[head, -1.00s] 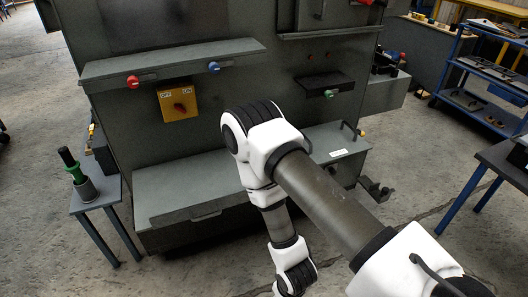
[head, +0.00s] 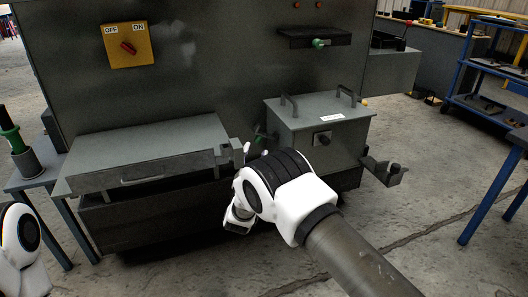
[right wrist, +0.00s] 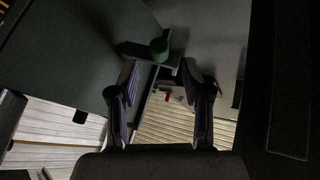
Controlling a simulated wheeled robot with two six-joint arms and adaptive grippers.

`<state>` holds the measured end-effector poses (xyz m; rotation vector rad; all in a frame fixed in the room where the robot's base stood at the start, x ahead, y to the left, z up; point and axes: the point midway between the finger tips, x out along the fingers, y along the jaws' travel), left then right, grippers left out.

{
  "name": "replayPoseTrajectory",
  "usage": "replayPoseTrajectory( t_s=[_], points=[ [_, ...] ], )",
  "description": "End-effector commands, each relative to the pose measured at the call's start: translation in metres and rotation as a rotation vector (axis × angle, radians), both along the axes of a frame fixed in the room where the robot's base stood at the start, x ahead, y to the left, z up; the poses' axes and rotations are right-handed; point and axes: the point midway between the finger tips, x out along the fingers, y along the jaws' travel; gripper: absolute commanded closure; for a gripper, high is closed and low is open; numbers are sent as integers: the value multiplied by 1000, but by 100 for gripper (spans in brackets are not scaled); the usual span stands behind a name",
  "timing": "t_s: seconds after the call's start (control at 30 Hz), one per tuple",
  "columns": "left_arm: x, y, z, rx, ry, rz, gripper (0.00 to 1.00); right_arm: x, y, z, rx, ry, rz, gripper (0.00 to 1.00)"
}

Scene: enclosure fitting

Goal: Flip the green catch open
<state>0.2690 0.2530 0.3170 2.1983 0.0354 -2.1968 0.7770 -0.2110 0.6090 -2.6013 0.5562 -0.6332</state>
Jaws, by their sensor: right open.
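The green catch (head: 258,137) sits at the left side of the grey box with the two-handled lid; it looks small and dark in the head view. In the right wrist view its green round knob (right wrist: 159,49) stands on a dark bar, just beyond and between the fingertips. My right gripper (right wrist: 158,75) is open, its two fingers pointing at the knob with nothing between them. In the head view the right gripper is mostly hidden behind my own wrist. My left gripper is out of view.
The grey box (head: 293,115) has two lid handles and a black knob in front. A low grey cabinet (head: 145,150) lies to its left. Above are a dark shelf with another green knob (head: 319,43) and a yellow OFF/ON switch (head: 129,46). A bracket (head: 385,172) juts out at right.

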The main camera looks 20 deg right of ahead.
Motion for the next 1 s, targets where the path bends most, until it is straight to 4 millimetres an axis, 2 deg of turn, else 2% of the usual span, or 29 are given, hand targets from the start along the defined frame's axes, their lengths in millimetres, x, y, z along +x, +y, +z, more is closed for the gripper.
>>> replayPoseTrajectory(
  t_s=[0.03,0.2,0.47,0.5,0.63,0.83,1.0],
  points=[
    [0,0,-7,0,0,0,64,8,-6,0,3,-3,-2,51],
    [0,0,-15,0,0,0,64,29,-17,9,1,0,-1,51],
    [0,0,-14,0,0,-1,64,33,-19,13,-1,3,1,51],
    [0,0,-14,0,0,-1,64,33,-19,13,-1,3,1,55],
    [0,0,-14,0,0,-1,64,33,-19,13,-1,3,1,100],
    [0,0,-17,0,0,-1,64,33,-20,10,-11,4,1,100],
    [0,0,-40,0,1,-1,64,33,-26,-9,-184,-2,0,100]
  ],
)
